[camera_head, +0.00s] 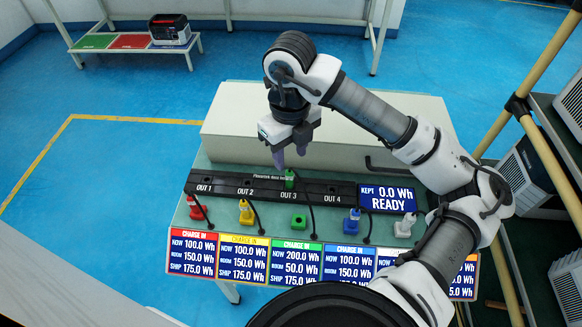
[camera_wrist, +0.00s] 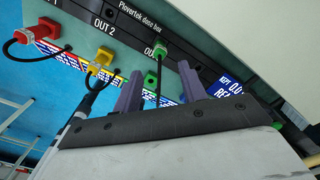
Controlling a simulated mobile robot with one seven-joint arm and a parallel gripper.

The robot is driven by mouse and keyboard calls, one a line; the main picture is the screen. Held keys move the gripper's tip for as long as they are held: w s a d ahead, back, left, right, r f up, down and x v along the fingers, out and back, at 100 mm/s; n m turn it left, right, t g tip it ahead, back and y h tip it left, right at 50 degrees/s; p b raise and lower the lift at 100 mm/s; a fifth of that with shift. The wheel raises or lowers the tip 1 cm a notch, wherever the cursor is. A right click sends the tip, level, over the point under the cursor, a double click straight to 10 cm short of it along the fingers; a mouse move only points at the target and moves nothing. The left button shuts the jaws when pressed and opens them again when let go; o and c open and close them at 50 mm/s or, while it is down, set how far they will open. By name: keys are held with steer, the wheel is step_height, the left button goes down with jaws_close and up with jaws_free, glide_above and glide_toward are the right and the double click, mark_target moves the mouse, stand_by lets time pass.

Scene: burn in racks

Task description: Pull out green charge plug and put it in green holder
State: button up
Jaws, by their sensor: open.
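The green charge plug (camera_head: 290,179) stands in the black strip at OUT 3, with a black cable running from it. It also shows in the wrist view (camera_wrist: 160,44), beyond my fingertips. The green holder (camera_head: 298,222) sits on the pale green top in front of OUT 3 and looks empty; part of it shows between my fingers in the wrist view (camera_wrist: 151,80). My gripper (camera_head: 291,157) is open and empty, with two purple fingers pointing down, just behind and above the plug in the head view. In the wrist view my gripper (camera_wrist: 160,84) is apart from the plug.
Red (camera_head: 196,208), yellow (camera_head: 246,212), blue (camera_head: 352,221) and white (camera_head: 404,227) plugs stand along the same row with black cables. A pale box (camera_head: 240,125) lies behind the strip. A display (camera_head: 388,199) reads "0.0 Wh READY". Racks stand at right.

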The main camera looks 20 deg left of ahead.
mark_target(291, 172)
step_height(291, 172, down, 10)
steer(key=shift+r+p, duration=0.25)
steer(key=shift+p, duration=0.4)
jaws_close()
